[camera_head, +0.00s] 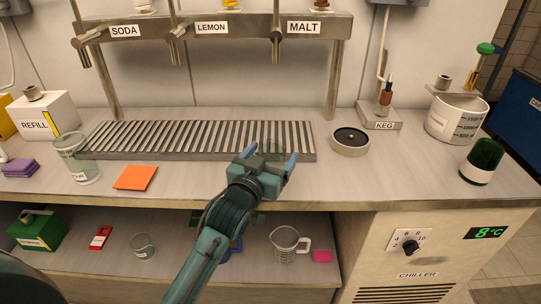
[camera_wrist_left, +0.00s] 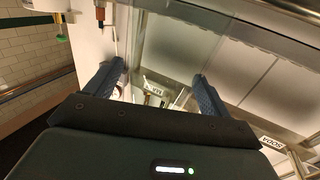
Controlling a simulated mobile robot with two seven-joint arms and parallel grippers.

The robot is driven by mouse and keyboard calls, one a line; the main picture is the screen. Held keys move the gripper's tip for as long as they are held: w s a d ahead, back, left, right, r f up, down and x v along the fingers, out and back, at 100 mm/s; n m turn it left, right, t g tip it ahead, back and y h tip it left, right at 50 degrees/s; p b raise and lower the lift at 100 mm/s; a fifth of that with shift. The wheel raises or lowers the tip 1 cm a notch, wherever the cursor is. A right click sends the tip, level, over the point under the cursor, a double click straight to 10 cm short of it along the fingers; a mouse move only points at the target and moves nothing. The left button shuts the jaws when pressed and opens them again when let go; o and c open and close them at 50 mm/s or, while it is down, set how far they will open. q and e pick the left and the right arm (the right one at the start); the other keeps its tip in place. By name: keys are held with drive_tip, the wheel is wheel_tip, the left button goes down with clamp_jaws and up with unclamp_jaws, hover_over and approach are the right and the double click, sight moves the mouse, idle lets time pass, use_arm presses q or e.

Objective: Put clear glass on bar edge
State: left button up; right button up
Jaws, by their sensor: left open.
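A clear glass (camera_head: 76,160) with a label stands upright on the left of the counter, at the near left end of the drip grate. A faint see-through shape, perhaps another clear glass (camera_head: 270,147), shows at the grate's right part, just behind my left gripper (camera_head: 270,158). The gripper is open over the counter's front edge (camera_head: 225,201), and I cannot tell if that shape is between its fingers. In the left wrist view the open fingers (camera_wrist_left: 150,85) have unclear pale shapes beyond them. My right gripper is not in view.
The slatted drip grate (camera_head: 130,140) lies under the taps.

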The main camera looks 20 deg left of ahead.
use_arm(q)
drive_tip(key=shift+s+r, duration=0.1)
drive_tip(key=shift+r, duration=0.05)
drive_tip(key=s+a, duration=0.1)
drive_tip(key=s, duration=1.1)
drive_tip(key=s+d+f+g+h, duration=0.1)
drive_tip(key=s+d+f+g, duration=0.1)
drive_tip(key=s+f, duration=0.4)
drive_tip(key=s+d+f+m+g+h, duration=0.1)
drive_tip(key=s+f+g, duration=0.3)
drive_tip(key=f, duration=0.8)
drive_tip(key=s+d, duration=0.1)
drive_tip(key=s, duration=0.1)
drive_tip(key=shift+s+d+g+h, duration=0.3)
drive_tip(key=shift+s+d+h, duration=0.05)
drive_tip(key=shift+h, duration=0.05)
